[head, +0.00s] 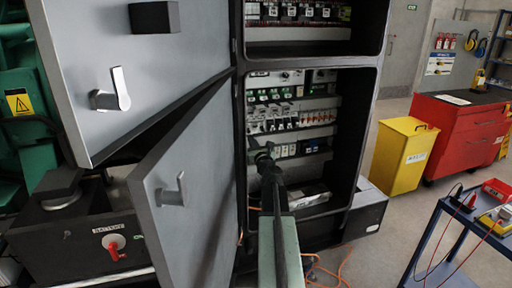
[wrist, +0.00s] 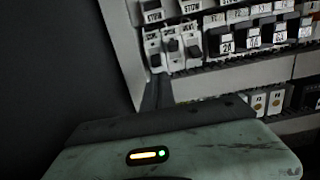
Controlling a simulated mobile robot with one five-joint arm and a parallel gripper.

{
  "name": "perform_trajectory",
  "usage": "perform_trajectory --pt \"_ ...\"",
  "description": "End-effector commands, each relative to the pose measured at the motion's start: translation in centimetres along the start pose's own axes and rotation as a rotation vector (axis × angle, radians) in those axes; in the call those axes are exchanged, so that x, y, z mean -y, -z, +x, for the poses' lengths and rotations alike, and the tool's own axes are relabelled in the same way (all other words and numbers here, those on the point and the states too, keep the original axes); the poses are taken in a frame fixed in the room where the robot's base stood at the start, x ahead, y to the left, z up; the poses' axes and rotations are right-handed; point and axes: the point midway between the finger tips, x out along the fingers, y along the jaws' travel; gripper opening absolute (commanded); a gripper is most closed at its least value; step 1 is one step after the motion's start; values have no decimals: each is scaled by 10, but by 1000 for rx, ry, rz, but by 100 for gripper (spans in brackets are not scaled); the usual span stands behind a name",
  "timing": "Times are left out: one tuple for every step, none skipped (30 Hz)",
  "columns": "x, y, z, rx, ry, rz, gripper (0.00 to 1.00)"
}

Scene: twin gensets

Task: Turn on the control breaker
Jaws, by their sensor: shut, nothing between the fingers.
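The open cabinet (head: 362,130) holds rows of breakers and modules in its lower bay. At the left of one row, small white breakers with dark levers (head: 256,127) stand side by side; they show larger in the wrist view (wrist: 172,46). Their labels are too small to read surely, so I cannot tell which is the control breaker or how its lever stands. My gripper (head: 262,148) is shut and empty, in front of the lower left of these rows. In the wrist view a green housing of mine fills the bottom and the fingertips are not clear.
Two open grey doors (head: 200,190) hang left of the bay, close to my arm. A yellow bin (head: 398,158), a red tool cabinet (head: 455,135) and a blue trolley (head: 440,212) stand to the right. Orange cables (head: 325,270) lie on the floor.

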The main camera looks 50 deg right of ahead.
Motion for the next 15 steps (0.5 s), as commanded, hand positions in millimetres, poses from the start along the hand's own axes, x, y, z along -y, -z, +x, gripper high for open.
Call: perform_trajectory --pt "1 -1 12 0 0 0 0" --pt "1 0 16 0 1 -1 0" --pt "2 0 19 0 1 -1 0" --pt "1 0 21 0 1 -1 0" --pt "1 0 23 0 1 -1 0" --pt "1 0 24 0 2 -1 0" --pt "1 0 24 0 2 -1 0" --pt "1 0 23 0 2 -1 0" --pt "1 0 23 0 2 -1 0" --pt "1 0 23 0 2 -1 0" --pt "1 0 23 0 2 -1 0" --pt "1 0 23 0 2 -1 0" --pt "8 0 22 0 9 -2 0" --pt "6 0 22 0 7 -2 0" --pt "5 0 22 0 6 -1 0"
